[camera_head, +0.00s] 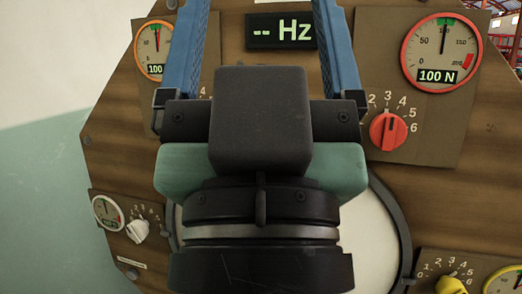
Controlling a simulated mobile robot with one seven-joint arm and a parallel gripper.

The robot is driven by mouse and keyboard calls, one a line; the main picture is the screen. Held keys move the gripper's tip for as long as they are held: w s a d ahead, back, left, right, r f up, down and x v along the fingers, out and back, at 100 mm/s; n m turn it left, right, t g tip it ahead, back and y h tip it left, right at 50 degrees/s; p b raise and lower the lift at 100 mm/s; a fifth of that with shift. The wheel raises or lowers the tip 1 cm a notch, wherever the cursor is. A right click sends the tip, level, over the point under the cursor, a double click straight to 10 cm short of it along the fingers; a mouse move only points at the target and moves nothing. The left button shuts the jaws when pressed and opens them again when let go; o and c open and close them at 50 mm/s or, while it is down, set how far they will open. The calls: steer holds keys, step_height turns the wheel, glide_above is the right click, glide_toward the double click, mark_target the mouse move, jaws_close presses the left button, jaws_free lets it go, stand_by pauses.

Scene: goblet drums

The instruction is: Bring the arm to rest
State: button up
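My gripper (264,20) fills the middle of the view, seen from behind, in front of a drum's round face. Its two blue fingers stand wide apart and run up to the top edge of the picture. The fingertips are cut off there, and nothing shows between the visible parts of the fingers. The dark wrist and palm cover much of the pale drumhead (372,240) behind them.
A brown wooden panel (440,205) surrounds the drumhead. It carries a display (281,31) reading "-- Hz", a red knob (389,131), a white knob (137,230), a yellow knob (450,285) and several gauges, including one at 100 N (441,52). Pale, empty space lies left.

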step_height(320, 180, up, 22)
steer(key=p, duration=1.9)
steer(key=shift+p, duration=0.35)
steer(key=shift+f, duration=0.1)
